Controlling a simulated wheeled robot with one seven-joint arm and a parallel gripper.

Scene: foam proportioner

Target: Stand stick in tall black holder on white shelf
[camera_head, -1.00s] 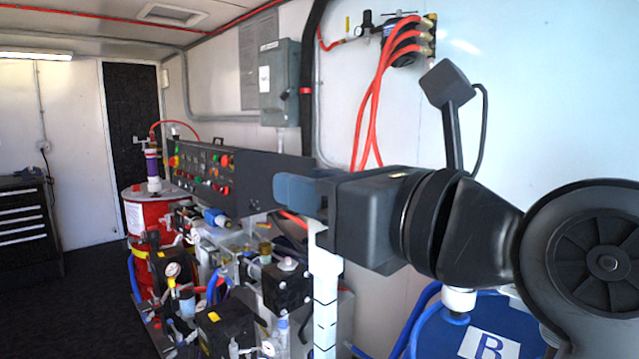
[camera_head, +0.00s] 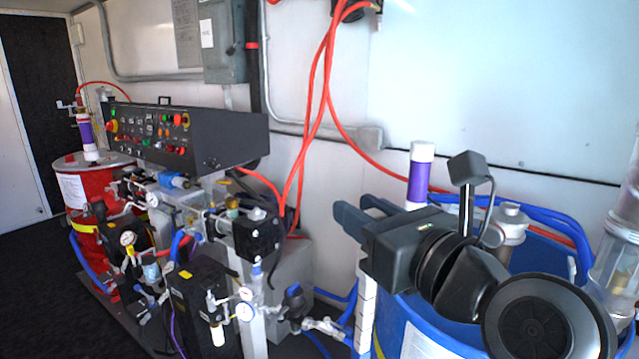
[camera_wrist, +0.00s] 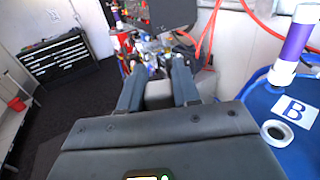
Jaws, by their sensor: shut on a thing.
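My gripper (camera_head: 356,210) is in the right half of the head view, with its dark fingers pointing left and away. It is shut on a white stick (camera_head: 364,308) with dark marks along it, which hangs down below the gripper in front of the blue drum. In the wrist view a pale piece (camera_wrist: 158,90) shows between the two dark fingers (camera_wrist: 158,74), and the rest of the stick is hidden. I cannot make out a tall black holder or a white shelf in either view.
A blue drum (camera_head: 400,325) with a purple-and-white pump (camera_head: 419,175) is close by my gripper. The proportioner's black control panel (camera_head: 190,135), hoses and a red drum (camera_head: 75,190) are to the left. The dark floor (camera_head: 30,285) is open at far left. A black drawer cabinet (camera_wrist: 58,55) stands in the wrist view.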

